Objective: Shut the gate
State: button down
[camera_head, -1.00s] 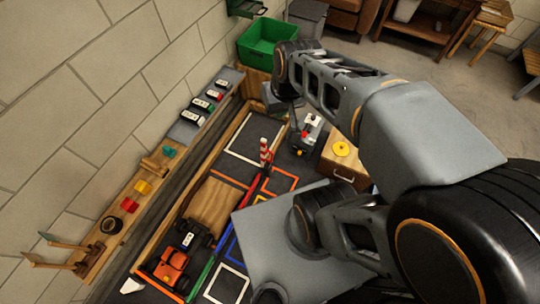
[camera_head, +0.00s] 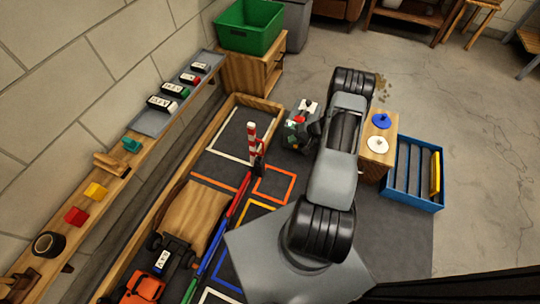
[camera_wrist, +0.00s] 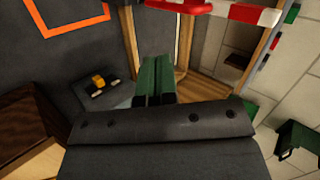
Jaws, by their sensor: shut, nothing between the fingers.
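The gate's red-and-white striped bar (camera_head: 252,137) stands upright on a dark base beside the track in the head view. In the wrist view the striped bar (camera_wrist: 228,10) crosses the top right edge. My gripper (camera_wrist: 153,62) shows two green fingers pressed together, with nothing between them. It is apart from the bar. In the head view my arm partly hides a small device with white and red parts (camera_head: 301,119). In the wrist view an orange-yellow knob on a dark plate (camera_wrist: 97,81) lies left of my fingers.
A wooden-sided track with a ramp (camera_head: 195,214) and an orange car (camera_head: 141,288) is at left. A wooden cabinet (camera_head: 379,153) with discs and a blue slotted tray (camera_head: 413,202) are at right. A green bin (camera_head: 249,26) stands at the back.

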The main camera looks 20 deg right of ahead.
jog(key=b+x, duration=0.4)
jog(key=x, duration=1)
jog(key=shift+w+f+t+b, duration=0.15)
jog(key=shift+w+t+b, duration=0.05)
jog(key=shift+t+b, duration=0.15)
jog(key=shift+a, duration=0.1)
